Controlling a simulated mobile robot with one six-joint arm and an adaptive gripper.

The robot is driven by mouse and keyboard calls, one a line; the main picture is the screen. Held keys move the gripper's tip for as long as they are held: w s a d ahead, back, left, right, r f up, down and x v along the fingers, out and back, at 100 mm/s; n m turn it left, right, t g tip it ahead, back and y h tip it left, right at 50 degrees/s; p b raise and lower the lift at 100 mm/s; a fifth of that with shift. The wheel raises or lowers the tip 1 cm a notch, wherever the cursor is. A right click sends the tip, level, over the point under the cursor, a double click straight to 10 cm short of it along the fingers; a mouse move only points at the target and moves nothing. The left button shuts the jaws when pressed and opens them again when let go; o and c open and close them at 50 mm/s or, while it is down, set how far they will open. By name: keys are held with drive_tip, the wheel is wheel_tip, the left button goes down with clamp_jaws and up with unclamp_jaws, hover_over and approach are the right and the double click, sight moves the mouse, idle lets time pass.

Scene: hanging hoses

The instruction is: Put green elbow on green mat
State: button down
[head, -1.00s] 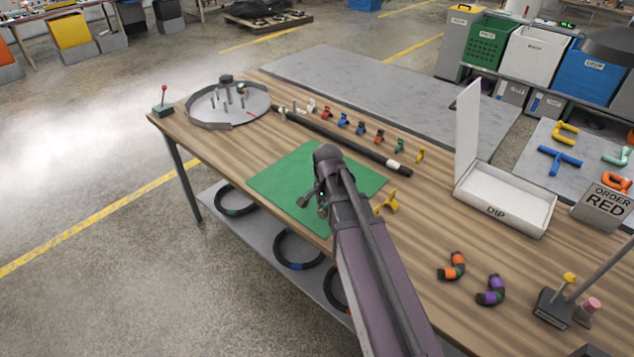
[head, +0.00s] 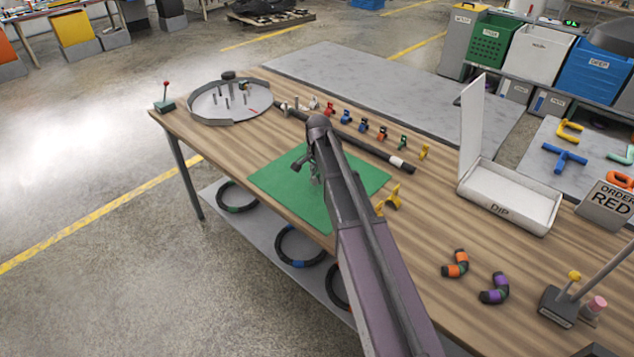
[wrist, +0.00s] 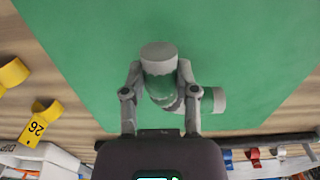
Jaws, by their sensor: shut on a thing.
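The green elbow (wrist: 158,84) shows in the wrist view as a bent pipe piece with grey ends and a green band. My gripper (wrist: 160,76) is shut on it, one finger on each side. One grey end points toward the mat, the other sticks out to the right. The green mat (head: 275,185) lies flat on the wooden table, and it fills most of the wrist view (wrist: 240,60). In the head view my gripper (head: 314,172) is over the mat, partly hidden by my arm. I cannot tell if the elbow touches the mat.
A dark rod (head: 350,145) lies behind the mat, with several small coloured fittings beyond it. A yellow clip (head: 393,197) stands near the mat's right corner. A white DIP box (head: 510,198) and orange (head: 456,264) and purple (head: 495,288) elbows are to the right.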

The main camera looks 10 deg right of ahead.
sight(316, 187)
drive_tip(key=shift+w, duration=0.3)
drive_tip(key=shift+w, duration=0.4)
drive_tip(key=shift+w+f+b, duration=0.3)
drive_tip(key=shift+f+b, duration=0.35)
drive_tip(key=shift+f, duration=0.05)
drive_tip(key=shift+f+b, duration=1.15)
drive_tip(key=shift+b, duration=0.05)
drive_tip(key=shift+f, duration=0.1)
drive_tip(key=shift+c, duration=1.9)
unclamp_jaws()
